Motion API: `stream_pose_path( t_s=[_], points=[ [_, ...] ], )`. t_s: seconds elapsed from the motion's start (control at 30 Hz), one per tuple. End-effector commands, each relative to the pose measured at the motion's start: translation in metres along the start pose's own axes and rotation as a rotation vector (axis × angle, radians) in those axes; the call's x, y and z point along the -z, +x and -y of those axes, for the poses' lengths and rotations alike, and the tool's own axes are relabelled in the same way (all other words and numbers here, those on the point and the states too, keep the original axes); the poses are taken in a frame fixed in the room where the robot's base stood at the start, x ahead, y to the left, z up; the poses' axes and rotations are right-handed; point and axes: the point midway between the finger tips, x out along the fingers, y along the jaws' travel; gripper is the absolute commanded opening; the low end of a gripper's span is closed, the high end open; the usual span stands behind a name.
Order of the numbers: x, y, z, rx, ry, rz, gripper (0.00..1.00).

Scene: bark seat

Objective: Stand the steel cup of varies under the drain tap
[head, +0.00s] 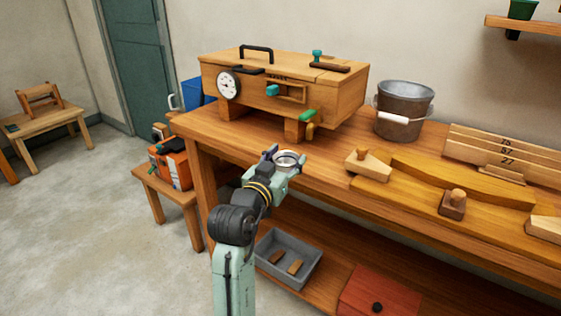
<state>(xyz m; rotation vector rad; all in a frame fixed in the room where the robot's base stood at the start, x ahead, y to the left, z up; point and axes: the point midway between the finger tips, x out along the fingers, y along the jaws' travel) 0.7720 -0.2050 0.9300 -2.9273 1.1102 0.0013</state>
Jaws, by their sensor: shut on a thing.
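A small steel cup (287,158) shows its round rim at the end of my arm, near the front edge of the workbench. My gripper (283,163) is shut on the cup. The cup looks upright, and its lower part is hidden by the gripper. The drain tap (308,128) is a brass spout with a green handle at the lower front of a wooden box (330,95) on the bench. In the picture the cup is below and a little left of the tap, apart from it.
The workbench (355,145) has a bare strip right of the tap. A metal bucket (403,110) stands behind it. Wooden blocks and a curved board (460,182) lie to the right. A grey tray (287,262) sits on the lower shelf. An orange box (172,165) stands on a stool at left.

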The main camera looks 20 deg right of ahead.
Motion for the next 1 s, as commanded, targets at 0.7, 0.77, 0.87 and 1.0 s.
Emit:
stream_pose_path(
  t_s=[0.7, 0.77, 0.87, 1.0],
  points=[
    [-0.017, 0.067, -0.013, -0.001, 0.001, 0.000, 0.15],
    [-0.017, 0.072, -0.014, -0.002, 0.000, -0.001, 0.15],
    [-0.017, 0.082, -0.016, -0.002, 0.000, 0.000, 0.15],
    [-0.018, 0.095, -0.018, -0.001, 0.000, 0.000, 0.15]
  ],
)
